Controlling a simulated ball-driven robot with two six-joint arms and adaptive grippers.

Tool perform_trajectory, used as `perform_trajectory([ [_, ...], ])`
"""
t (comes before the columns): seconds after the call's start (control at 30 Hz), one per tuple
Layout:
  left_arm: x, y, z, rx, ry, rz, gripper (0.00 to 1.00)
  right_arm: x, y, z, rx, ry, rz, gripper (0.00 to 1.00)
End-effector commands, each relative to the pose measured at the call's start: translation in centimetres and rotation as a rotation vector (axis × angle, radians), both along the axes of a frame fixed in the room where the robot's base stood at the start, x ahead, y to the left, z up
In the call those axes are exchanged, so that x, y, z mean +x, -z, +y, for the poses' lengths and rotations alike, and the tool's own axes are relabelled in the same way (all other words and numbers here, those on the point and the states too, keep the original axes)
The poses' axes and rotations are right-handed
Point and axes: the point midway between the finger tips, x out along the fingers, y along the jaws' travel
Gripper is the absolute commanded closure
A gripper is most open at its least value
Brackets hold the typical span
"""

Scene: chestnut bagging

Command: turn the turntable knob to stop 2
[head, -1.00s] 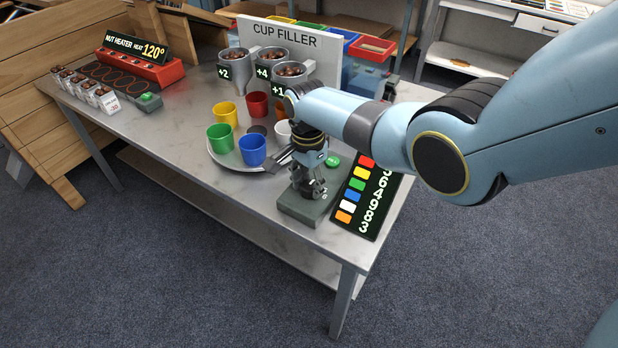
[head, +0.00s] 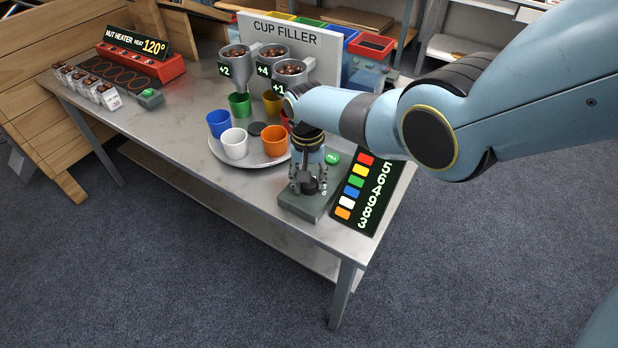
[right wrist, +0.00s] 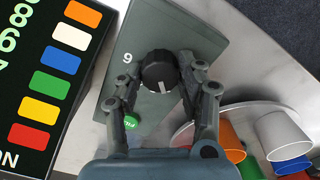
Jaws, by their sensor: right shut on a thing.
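A dark round knob (right wrist: 160,72) with a white mark sits on the grey-green control box (head: 296,204) at the table's front right corner. My right gripper (right wrist: 156,85) is shut on it, one finger on each side. In the head view the right gripper (head: 309,183) points down at the box. In the wrist view the white mark points towards the bottom of the picture. The round turntable (head: 262,160) carries blue (head: 218,123), white (head: 235,143), orange (head: 274,139), green (head: 240,104) and yellow (head: 271,103) cups; a red one is partly hidden by my arm. My left gripper is out of view.
The cup filler (head: 285,34) with several nut-filled hoppers stands behind the turntable. A colour-and-number board (head: 372,203) lies right of the box, near a green button (head: 332,158). The nut heater (head: 142,65) is at the back left.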

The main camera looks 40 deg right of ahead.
Motion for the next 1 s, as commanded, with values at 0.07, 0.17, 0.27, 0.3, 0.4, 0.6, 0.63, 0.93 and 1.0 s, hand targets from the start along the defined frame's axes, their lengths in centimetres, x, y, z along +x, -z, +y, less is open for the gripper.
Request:
perform_trajectory([
  [0.07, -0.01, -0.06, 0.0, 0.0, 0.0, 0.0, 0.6, 0.07, -0.07, 0.05, 0.0, -0.022, -0.002, 0.95],
  [0.17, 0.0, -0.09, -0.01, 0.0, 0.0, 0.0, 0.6, 0.07, -0.06, 0.05, 0.0, -0.04, -0.002, 0.95],
  [0.27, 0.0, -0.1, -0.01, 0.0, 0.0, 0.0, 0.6, 0.07, -0.06, 0.05, 0.0, -0.051, -0.001, 0.95],
  [0.3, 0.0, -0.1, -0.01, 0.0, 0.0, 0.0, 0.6, 0.08, -0.06, 0.05, 0.0, -0.053, -0.001, 0.95],
  [0.4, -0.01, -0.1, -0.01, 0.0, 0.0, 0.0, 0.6, 0.09, -0.05, 0.05, 0.001, -0.055, -0.002, 0.95],
  [0.6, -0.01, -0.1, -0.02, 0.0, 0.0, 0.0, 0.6, 0.09, -0.05, 0.05, 0.001, -0.054, -0.002, 0.95],
  [0.63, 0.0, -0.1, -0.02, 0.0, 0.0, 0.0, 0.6, 0.08, -0.05, 0.05, 0.001, -0.054, -0.002, 0.95],
  [0.93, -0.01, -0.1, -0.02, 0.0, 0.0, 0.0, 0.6, 0.04, -0.03, 0.03, 0.0, -0.053, -0.001, 0.39],
  [1.0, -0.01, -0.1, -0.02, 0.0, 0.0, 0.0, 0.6, 0.03, -0.02, 0.03, 0.0, -0.053, -0.001, 0.39],
])
